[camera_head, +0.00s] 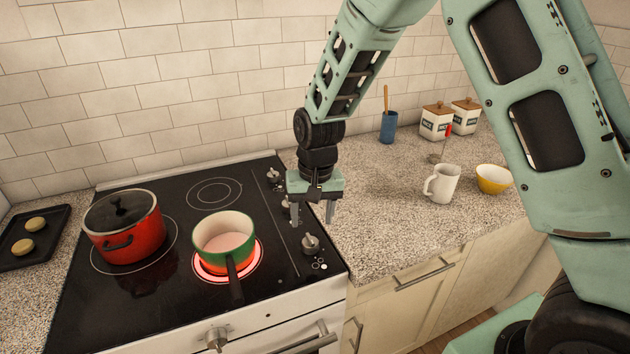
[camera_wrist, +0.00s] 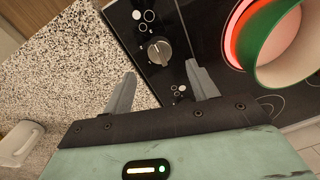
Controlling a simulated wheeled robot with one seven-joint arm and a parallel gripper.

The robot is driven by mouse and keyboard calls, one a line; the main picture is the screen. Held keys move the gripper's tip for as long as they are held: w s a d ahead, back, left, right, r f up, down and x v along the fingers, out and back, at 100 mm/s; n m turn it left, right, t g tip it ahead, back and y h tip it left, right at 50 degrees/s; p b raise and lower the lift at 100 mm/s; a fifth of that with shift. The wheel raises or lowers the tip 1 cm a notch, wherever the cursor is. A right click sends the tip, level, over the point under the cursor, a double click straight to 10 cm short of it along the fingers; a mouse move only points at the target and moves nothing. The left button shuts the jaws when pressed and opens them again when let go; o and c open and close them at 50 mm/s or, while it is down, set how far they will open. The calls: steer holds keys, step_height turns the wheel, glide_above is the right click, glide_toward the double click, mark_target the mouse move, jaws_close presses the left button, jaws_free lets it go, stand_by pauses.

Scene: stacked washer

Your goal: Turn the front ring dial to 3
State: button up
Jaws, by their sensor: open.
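The front ring dial (camera_head: 310,243) is a silver knob near the front right corner of the black cooktop (camera_head: 150,283). It also shows in the wrist view (camera_wrist: 159,51), with small markings around it that are too small to read. My gripper (camera_head: 312,219) is open and empty, pointing down above the cooktop's right edge, just behind the dial. In the wrist view the dial lies a little beyond the gap between my fingertips (camera_wrist: 161,73). No contact shows. More dials (camera_head: 273,174) stand in a row behind, partly hidden by my gripper.
A green pot (camera_head: 224,228) with a dark handle sits on the glowing front right ring, left of my gripper. A red lidded pot (camera_head: 125,232) stands further left. A white jug (camera_head: 442,183) and yellow bowl (camera_head: 493,178) stand on the speckled counter (camera_head: 385,225) at right.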

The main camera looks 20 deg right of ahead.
mark_target(315, 240)
step_height(315, 240, up, 11)
steer(key=b, duration=0.1)
steer(key=shift+d, duration=0.35)
steer(key=s+a+n, duration=0.2)
steer(key=s+n, duration=0.1)
steer(key=s, duration=0.6)
steer(key=s+a+n, duration=0.3)
steer(key=s, duration=0.6)
steer(key=s+a+f+n, duration=0.1)
steer(key=s+n, duration=0.3)
steer(key=s, duration=0.5)
steer(key=shift+s+a, duration=0.2)
steer(key=shift+a, duration=0.65)
